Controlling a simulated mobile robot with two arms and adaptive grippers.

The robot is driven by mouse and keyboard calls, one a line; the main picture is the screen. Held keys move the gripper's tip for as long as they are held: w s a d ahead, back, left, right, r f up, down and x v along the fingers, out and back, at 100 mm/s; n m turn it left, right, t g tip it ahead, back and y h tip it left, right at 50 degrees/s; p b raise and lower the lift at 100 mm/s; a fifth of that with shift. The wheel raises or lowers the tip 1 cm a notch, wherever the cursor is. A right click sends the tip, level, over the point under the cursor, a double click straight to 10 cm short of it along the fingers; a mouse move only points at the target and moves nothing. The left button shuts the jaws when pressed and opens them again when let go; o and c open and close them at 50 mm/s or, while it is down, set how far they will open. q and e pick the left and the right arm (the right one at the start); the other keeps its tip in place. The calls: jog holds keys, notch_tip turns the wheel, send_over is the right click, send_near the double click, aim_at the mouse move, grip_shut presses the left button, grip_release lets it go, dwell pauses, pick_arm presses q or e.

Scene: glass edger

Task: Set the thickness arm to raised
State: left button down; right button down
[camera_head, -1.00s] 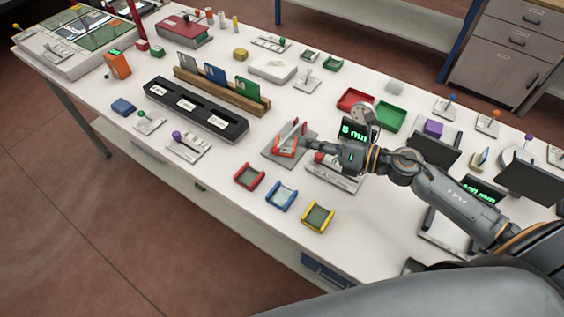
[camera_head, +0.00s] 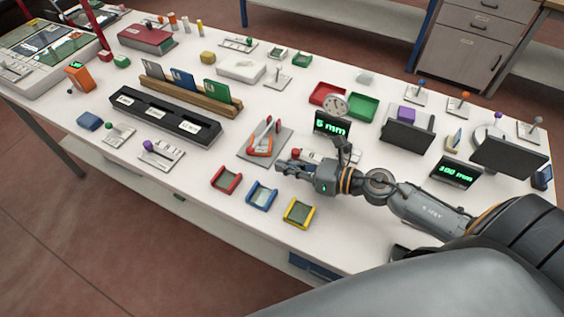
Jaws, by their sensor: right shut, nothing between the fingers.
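An orange-and-red bracket with slim upright bars (camera_head: 264,138) stands on a grey plate in the middle of the table. It looks like the thickness arm, but no label is readable. Its bars point up and away from me. A black display (camera_head: 331,124) reading "5 mm" stands to its right. My right gripper (camera_head: 279,167) is shut and empty, just on the near right side of the grey plate, apart from the bracket. A red-knobbed panel (camera_head: 318,156) lies behind my right wrist and is partly hidden by it. My left gripper is not in view.
Red (camera_head: 227,180), blue (camera_head: 262,194) and yellow (camera_head: 299,212) small trays sit near the front edge, close below my right gripper. A black slotted rack (camera_head: 163,117) is at the left. Red and green bins (camera_head: 362,106) and displays stand at the right.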

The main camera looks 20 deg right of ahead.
aim_at(252, 154)
jog(key=p+x, duration=0.2)
jog(key=x, duration=0.5)
jog(key=shift+w+r, duration=0.1)
jog(key=shift+w+a+f, duration=0.25)
jog(key=shift+w+a, duration=0.15)
jog(key=shift+r, duration=0.15)
jog(key=shift+r+m+p, duration=0.7)
jog(key=shift+r+p, duration=0.35)
jog(key=shift+r, duration=0.05)
jog(key=w+d+r+m+y, duration=0.3)
jog(key=w+d+r+m, duration=0.3)
jog(key=d+r+m, duration=0.2)
jog(key=shift+w+d+r+m+y, duration=0.3)
jog(key=shift+w+d+r+m, duration=0.1)
jog(key=shift+r+m, duration=1.25)
jog(key=shift+r+n, duration=0.25)
